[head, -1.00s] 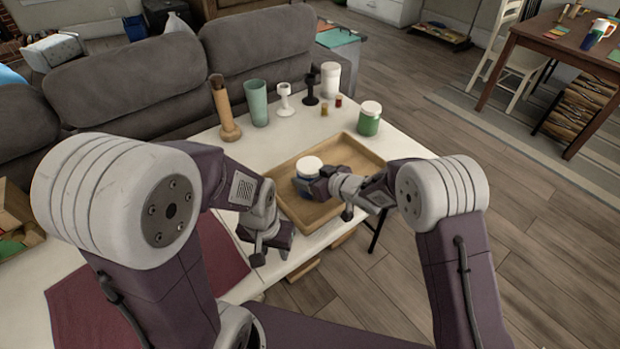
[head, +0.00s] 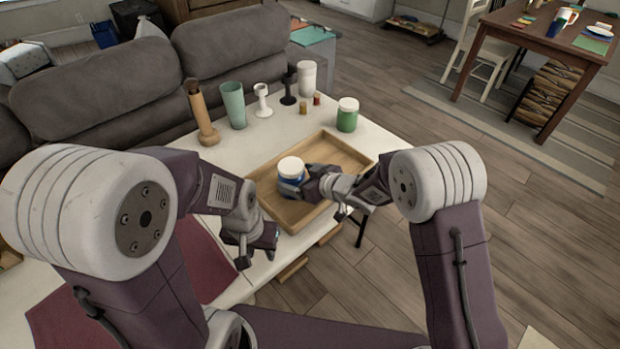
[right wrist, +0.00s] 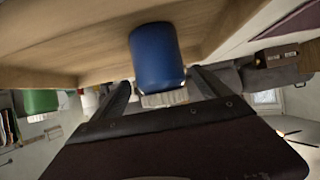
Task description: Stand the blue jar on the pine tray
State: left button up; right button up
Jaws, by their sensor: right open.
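The blue jar (head: 290,186) with a white lid stands upright in the pine tray (head: 337,147), near its left side. My right gripper (head: 308,187) is at the jar from the right, low over the tray. In the right wrist view, which is upside down, the blue jar (right wrist: 156,55) stands on the tray floor (right wrist: 95,45) between the two spread fingers. Gaps show beside it, and the right gripper (right wrist: 162,88) is open. My left gripper (head: 243,258) hangs by the table's front edge, apart from the jar; its fingers are unclear.
A green jar (head: 347,119), a white canister (head: 307,78), a teal cup (head: 233,105), a wooden bottle-like piece (head: 203,118) and small holders stand behind the tray on the white table (head: 225,148). A maroon cloth (head: 200,262) lies at the left.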

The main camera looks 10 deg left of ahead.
pick_arm(q)
jog(key=shift+r+p, duration=0.5)
jog(key=shift+r, duration=0.15)
pick_arm(e)
jog(key=v, duration=0.8)
jog(key=shift+s+d, duration=0.25)
jog(key=shift+r, duration=0.1)
jog(key=s+d+f+m+h, duration=0.1)
jog(key=d+f+m+h, duration=0.2)
jog(key=d, duration=0.7)
jog(key=s+d+m+h, duration=0.2)
jog(key=d+m+h, duration=0.25)
jog(key=d, duration=0.45)
pick_arm(q)
jog(key=shift+d, duration=0.1)
jog(key=shift+s, duration=0.1)
pick_arm(e)
jog(key=s+d+f+m+g+h, duration=0.1)
jog(key=s+d+g, duration=0.1)
jog(key=s, duration=0.5)
jog(key=s+d+f+m+g+h, duration=0.1)
jog(key=s+d+m+g, duration=0.1)
jog(key=s, duration=0.6)
jog(key=shift+d+g, duration=0.8)
jog(key=shift+g, duration=0.2)
